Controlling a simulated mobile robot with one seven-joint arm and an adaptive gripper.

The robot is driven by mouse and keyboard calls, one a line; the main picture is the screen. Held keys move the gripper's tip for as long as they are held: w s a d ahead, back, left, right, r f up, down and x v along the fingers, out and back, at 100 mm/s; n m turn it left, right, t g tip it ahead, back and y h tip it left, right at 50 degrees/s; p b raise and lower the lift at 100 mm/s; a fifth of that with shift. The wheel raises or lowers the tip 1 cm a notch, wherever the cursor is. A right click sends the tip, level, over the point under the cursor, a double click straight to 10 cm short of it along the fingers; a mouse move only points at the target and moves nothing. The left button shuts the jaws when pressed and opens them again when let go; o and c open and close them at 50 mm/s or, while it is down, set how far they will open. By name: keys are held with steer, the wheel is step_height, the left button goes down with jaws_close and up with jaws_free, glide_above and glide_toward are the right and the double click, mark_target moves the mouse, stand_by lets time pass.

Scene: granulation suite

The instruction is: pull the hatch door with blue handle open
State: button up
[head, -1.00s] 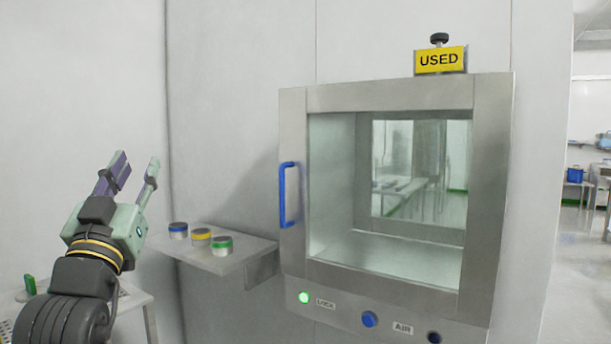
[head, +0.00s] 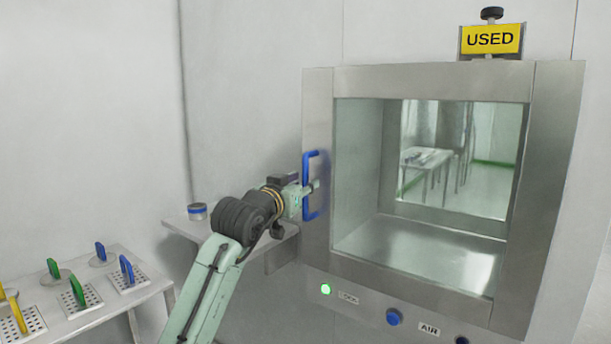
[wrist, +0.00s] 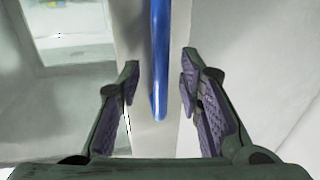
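The hatch door (head: 318,130) is a steel frame around a large clear window, standing shut in the wall. Its blue handle (head: 306,170) is an upright bar on the left side of the frame. My gripper (head: 312,188) is at the handle's lower half in the head view. In the wrist view the blue handle (wrist: 160,60) runs down between the two open fingers of my gripper (wrist: 160,95), with a gap on each side. The handle's lower end shows between the fingertips. I cannot tell how deep the handle sits between them.
A green light (head: 326,289) and a blue button (head: 394,317) sit below the window. A yellow USED sign (head: 492,39) stands on top. A table (head: 110,310) with colored-handled items is at left.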

steer(key=shift+x, duration=1.1)
jaws_close()
